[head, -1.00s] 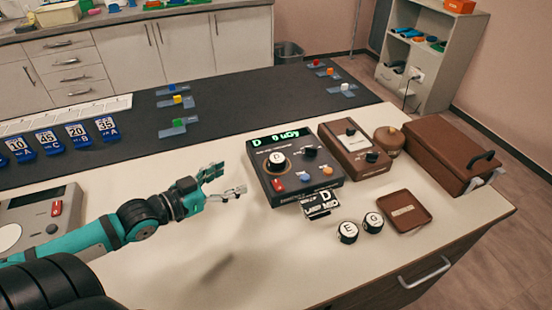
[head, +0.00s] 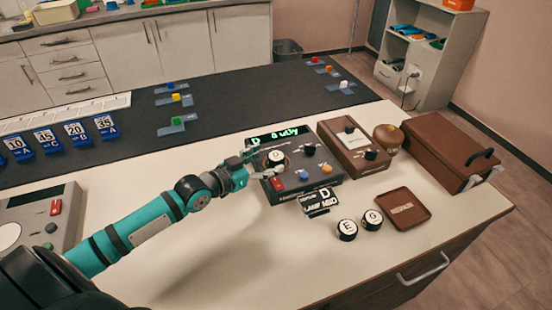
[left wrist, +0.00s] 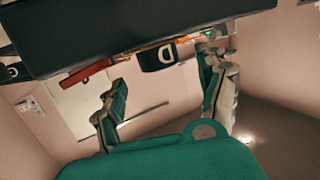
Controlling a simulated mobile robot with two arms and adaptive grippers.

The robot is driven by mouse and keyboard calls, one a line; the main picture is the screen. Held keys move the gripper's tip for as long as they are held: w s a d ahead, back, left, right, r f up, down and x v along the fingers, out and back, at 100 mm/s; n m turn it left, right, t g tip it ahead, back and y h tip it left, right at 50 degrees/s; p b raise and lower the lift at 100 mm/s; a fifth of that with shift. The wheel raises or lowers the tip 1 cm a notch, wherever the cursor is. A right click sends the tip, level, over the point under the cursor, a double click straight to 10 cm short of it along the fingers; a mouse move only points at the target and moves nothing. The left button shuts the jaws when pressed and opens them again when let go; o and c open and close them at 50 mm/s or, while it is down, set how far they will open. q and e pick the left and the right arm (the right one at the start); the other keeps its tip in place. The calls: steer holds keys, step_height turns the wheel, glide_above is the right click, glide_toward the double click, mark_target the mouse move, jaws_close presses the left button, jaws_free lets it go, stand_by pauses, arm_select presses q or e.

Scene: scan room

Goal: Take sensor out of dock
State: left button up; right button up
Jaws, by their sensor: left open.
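The sensor marked D (head: 277,158), a short black cylinder with a white top, sits in the dark dock unit (head: 320,176) with a green lit display. In the left wrist view the D sensor (left wrist: 158,57) shows upside down, close to and between the directions of my fingers. My left gripper (head: 248,166) is open, at the left edge of the dock beside the D sensor. Its two fingers (left wrist: 163,70) are spread with nothing held between them. I cannot tell whether a fingertip touches the dock. My right gripper is not in view.
Sensors E (head: 347,230) and G (head: 372,219) stand on the table in front. A label card (head: 318,202) stands at the dock's front edge. A square brown tray (head: 403,209), a brown meter (head: 352,148) and a brown case (head: 450,150) are at right.

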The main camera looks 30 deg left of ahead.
mark_target(276, 160)
arm_select(q)
steer(key=x, duration=0.2)
steer(key=shift+w+d+f, duration=0.1)
steer(key=shift+w, duration=0.2)
steer(key=c, duration=1.3)
